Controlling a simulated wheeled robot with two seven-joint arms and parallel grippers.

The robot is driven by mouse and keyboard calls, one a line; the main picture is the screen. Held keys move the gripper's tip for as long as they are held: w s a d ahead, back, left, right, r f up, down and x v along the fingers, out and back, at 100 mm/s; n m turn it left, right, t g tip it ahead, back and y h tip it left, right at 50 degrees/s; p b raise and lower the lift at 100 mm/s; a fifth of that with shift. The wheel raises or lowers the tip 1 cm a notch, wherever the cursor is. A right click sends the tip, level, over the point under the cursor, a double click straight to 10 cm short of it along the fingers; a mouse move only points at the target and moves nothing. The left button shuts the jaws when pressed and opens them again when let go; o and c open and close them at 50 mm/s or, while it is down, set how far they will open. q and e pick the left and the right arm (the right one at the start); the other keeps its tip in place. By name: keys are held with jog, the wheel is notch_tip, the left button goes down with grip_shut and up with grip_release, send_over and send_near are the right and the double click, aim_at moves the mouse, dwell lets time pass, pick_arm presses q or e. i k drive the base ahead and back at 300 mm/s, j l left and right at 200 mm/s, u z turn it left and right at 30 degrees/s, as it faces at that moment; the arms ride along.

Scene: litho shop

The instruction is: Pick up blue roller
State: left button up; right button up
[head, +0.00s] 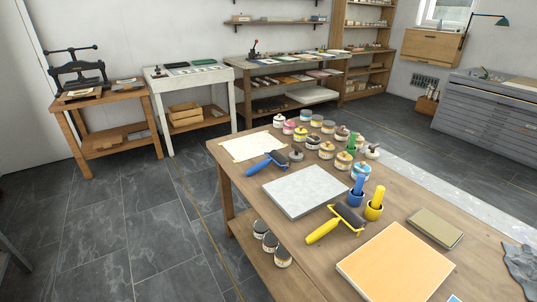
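The blue roller (265,163) lies on the wooden table (396,213), near its far left end. It has a dark cylinder and a blue handle pointing to the lower left. It lies between a cream paper sheet and a grey stone slab. Neither my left gripper nor my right gripper is in view.
A yellow roller (338,222) lies nearer, beside the grey slab (306,191). Several ink jars (326,150) stand behind the blue roller. Blue (357,190) and yellow (374,204) upright holders stand to the right. The floor (130,225) left of the table is clear.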

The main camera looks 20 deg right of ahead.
aim_at(261, 166)
jog(key=i+j+z, duration=0.15)
jog(key=i+z, duration=0.35)
jog(key=i+j+z, duration=0.25)
jog(key=z, duration=0.2)
jog(key=i+j+z, duration=0.25)
jog(key=j+z, duration=0.25)
jog(key=i+j+z, duration=0.25)
jog(key=z, duration=0.25)
jog(key=j, duration=0.1)
